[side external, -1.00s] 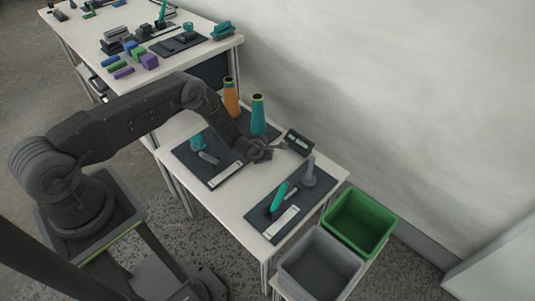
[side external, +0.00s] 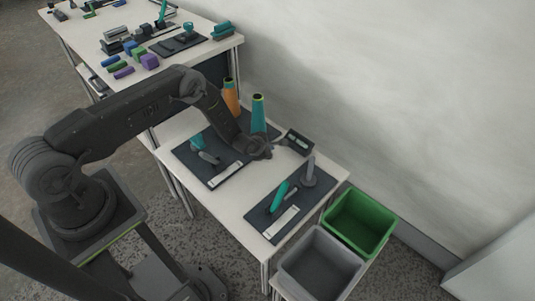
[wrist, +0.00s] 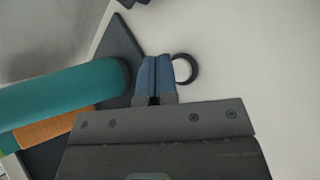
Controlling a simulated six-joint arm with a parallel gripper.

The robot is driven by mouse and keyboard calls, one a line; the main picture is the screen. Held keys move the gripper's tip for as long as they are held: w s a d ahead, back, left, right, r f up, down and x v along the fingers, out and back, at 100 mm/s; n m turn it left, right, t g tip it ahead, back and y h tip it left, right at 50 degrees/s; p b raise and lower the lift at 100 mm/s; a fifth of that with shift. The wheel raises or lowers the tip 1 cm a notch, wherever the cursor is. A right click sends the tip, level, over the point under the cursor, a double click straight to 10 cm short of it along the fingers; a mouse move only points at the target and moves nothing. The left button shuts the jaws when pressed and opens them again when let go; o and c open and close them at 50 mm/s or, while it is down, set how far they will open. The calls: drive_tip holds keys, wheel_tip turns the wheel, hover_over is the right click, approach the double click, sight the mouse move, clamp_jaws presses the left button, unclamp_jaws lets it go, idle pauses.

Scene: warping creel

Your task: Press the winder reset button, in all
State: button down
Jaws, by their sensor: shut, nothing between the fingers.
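A dark box with a pale display panel (side external: 298,141) stands near the back edge of the near table, against the wall side. I cannot make out a separate reset button on it in the side view. My gripper (side external: 278,147) is just left of this box, above the table. In the wrist view its blue fingers (wrist: 155,78) are shut together with nothing between them. A dark ring with a pale middle (wrist: 185,69) lies right beside the fingertips in that view; I cannot tell whether it belongs to the button. Whether anything touches the fingers is unclear.
A teal cone (side external: 258,114) and an orange cone (side external: 231,97) stand behind my wrist; the teal cone (wrist: 60,98) is close left in the wrist view. Dark mats (side external: 262,222) hold tools. A green bin (side external: 360,222) and grey bin (side external: 320,264) stand at the table's end.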

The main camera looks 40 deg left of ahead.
drive_tip(key=shift+r, duration=2.55)
drive_tip(key=shift+r, duration=0.2)
wheel_tip(320, 180, up, 18)
drive_tip(key=d+r+m, duration=0.1)
drive_tip(key=d+m, duration=0.1)
drive_tip(key=m, duration=0.5)
drive_tip(key=s+d+r+m+g, duration=0.1)
drive_tip(key=s+r+m, duration=0.2)
drive_tip(key=r, duration=0.4)
drive_tip(key=s+d+r+m+g, duration=0.1)
drive_tip(key=s+r+m, duration=0.25)
drive_tip(key=r, duration=0.45)
drive_tip(key=s+d+r+m, duration=0.3)
drive_tip(key=s+r+m, duration=0.3)
drive_tip(key=s+r, duration=0.45)
drive_tip(key=s+d+m+g+h, duration=0.1)
drive_tip(key=s+m, duration=0.7)
drive_tip(key=s, duration=1.2)
drive_tip(key=shift+s+d+r+m+g, duration=0.25)
drive_tip(key=shift+d+r+m+g, duration=0.05)
drive_tip(key=shift+d+m, duration=0.1)
